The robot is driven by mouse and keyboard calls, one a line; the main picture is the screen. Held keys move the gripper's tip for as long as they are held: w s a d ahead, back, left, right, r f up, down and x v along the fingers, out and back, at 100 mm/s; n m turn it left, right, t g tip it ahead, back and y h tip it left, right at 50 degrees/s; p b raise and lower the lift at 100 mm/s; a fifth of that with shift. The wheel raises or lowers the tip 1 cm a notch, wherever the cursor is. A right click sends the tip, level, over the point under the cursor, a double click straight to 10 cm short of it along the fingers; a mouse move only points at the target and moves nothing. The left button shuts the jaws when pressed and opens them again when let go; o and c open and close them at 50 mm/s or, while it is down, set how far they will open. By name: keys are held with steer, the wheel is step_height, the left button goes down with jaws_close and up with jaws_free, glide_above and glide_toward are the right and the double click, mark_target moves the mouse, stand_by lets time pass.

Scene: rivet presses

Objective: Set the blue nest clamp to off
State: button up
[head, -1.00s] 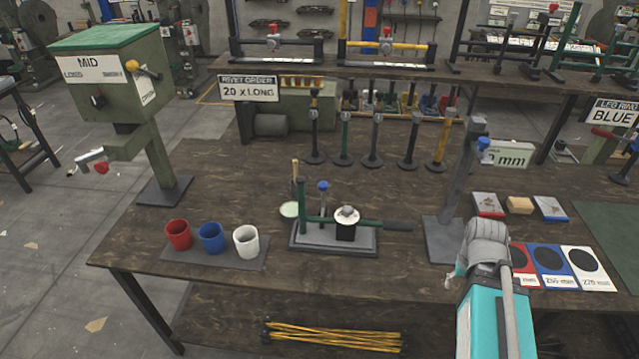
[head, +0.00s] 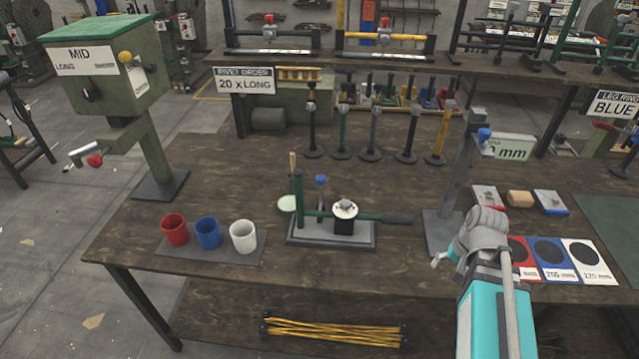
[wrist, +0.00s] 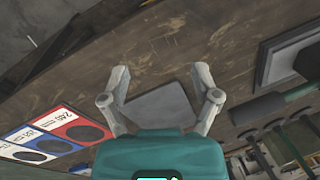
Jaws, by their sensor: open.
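A small bench press fixture (head: 331,234) with a grey base, green upright and long green lever stands mid-table. A blue-knobbed upright clamp lever (head: 321,182) rises behind its green bar, left of the round white-topped nest (head: 345,209). Another blue knob (head: 484,134) sits on the grey gauge stand to the right; I cannot tell for certain which knob the task names. My gripper (head: 443,258) is open and empty, low over the front right of the table, right of the fixture. In the wrist view its spread fingers (wrist: 162,76) frame the stand's grey foot plate (wrist: 160,105).
Red, blue and white cups (head: 208,233) stand on a mat at left. Size cards (head: 551,254) lie right of my arm. Rivet posts (head: 375,130) stand behind the fixture. The grey stand (head: 459,185) rises close beside my gripper. Table space left of the gripper is clear.

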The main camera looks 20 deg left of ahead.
mark_target(321, 180)
steer(key=w+a+m+y+b, duration=0.1)
steer(key=a, duration=0.1)
steer(key=w+a+f+m+y+b, duration=0.1)
steer(key=w+a, duration=0.1)
steer(key=a, duration=0.1)
steer(key=w+a+m+y, duration=0.1)
steer(key=a, duration=0.1)
steer(key=shift+w+a+f+y+b, duration=0.2)
steer(key=shift+w+a+y+b, duration=0.1)
steer(key=shift+a+y+b, duration=0.1)
steer(key=w+a+m+y+b, duration=0.1)
steer(key=a, duration=0.1)
steer(key=w+a+m+y+b, duration=0.1)
steer(key=a, duration=0.1)
steer(key=w+a+r+m+y, duration=0.1)
steer(key=a, duration=0.2)
steer(key=shift+w+y+b, duration=0.35)
steer(key=shift+y+b, duration=0.05)
steer(key=w+a+r+m+y+b, duration=0.5)
steer(key=w+a+r+m+y, duration=0.2)
steer(key=a, duration=0.3)
steer(key=shift+a+m+g+y, duration=0.25)
steer(key=shift+m+g+y, duration=0.15)
steer(key=shift+y, duration=0.3)
steer(key=shift+a, duration=0.1)
steer(key=shift+s+a, duration=0.2)
steer(key=shift+a, duration=6.6)
jaws_close()
